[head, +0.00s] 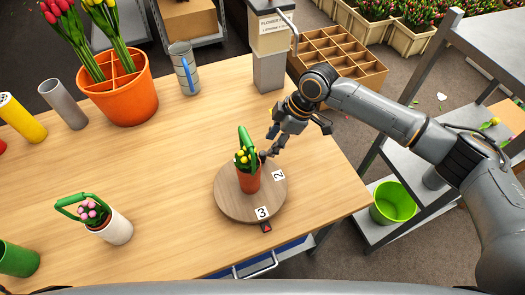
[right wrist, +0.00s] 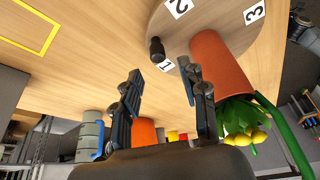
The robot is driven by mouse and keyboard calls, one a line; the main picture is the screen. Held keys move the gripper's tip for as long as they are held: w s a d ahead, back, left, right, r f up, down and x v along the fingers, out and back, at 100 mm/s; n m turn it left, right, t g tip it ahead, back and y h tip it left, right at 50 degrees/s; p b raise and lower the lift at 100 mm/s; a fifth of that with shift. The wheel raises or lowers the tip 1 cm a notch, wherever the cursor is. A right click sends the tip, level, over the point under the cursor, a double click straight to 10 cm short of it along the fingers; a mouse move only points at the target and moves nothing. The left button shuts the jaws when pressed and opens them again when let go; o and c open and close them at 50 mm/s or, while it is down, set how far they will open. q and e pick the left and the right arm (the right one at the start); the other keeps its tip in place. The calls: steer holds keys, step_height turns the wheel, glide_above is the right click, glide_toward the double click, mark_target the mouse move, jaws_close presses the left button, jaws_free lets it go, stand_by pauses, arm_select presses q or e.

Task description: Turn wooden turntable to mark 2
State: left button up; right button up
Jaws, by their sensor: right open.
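The round wooden turntable (head: 228,207) lies near the front right of the table. Its label 3 (head: 262,213) is at the near edge, beside a small dark and red marker (head: 266,227). Label 2 (head: 278,175) is on the right side. In the right wrist view, label 1 (right wrist: 165,65) sits beside a dark upright knob (right wrist: 156,50) on the disc. An orange pot (head: 249,181) with yellow flowers and a green handle stands on the turntable. My right gripper (right wrist: 160,75) is open at the disc's far edge, its fingers pointing toward the knob, nothing gripped. My left gripper is out of view.
A white pot (head: 117,230) with pink flowers and a green handle stands at the left. An orange tulip bucket (head: 122,95), grey pitcher (head: 185,72) and yellow cylinder (head: 22,118) stand farther back. The wood between pots and turntable is clear.

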mark_target(264, 153)
steer(key=x, duration=0.3)
steer(key=shift+w+a+f, duration=0.15)
steer(key=shift+a+f, duration=0.05)
steer(key=shift+f, duration=0.15)
steer(key=x, duration=0.2)
steer(key=shift+f+p, duration=0.3)
steer(key=shift+p, duration=0.1)
steer(key=shift+a+f, duration=0.2)
steer(key=shift+f, duration=0.1)
steer(key=shift+a+f, duration=0.1)
steer(key=shift+f, duration=0.25)
steer(key=shift+c, duration=0.7)
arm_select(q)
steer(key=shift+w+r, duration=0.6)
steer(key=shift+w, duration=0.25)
arm_select(e)
jaws_close()
